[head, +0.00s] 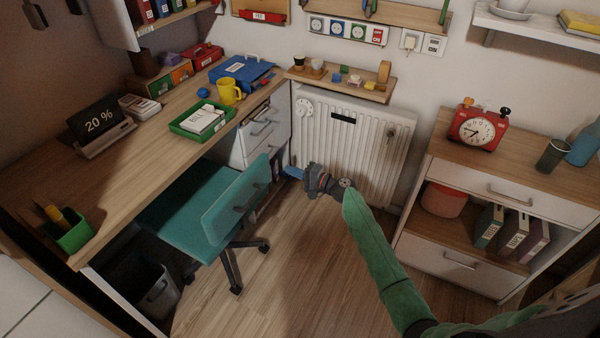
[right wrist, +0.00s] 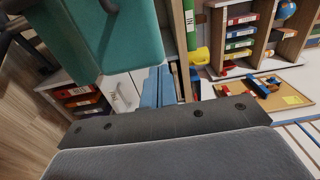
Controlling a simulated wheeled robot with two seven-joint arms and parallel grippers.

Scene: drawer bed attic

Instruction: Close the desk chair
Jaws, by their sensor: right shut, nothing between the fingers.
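The teal desk chair (head: 232,203) stands at the desk (head: 150,120). Its seat is partly under the desktop and its backrest faces out into the room. The chair also shows at the upper left of the right wrist view (right wrist: 130,38). My right gripper (head: 291,172) reaches in from the right. Its blue fingers are shut and empty, just right of the backrest's upper corner; I cannot tell whether they touch it. The fingers also show in the right wrist view (right wrist: 158,86). My left gripper is not in view.
A white drawer unit (head: 262,130) stands under the desk behind the chair. A radiator (head: 350,150) is on the wall behind my gripper. A grey bin (head: 155,290) stands below the desk. A low cabinet (head: 480,185) is at right. Wooden floor (head: 300,270) is free in front.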

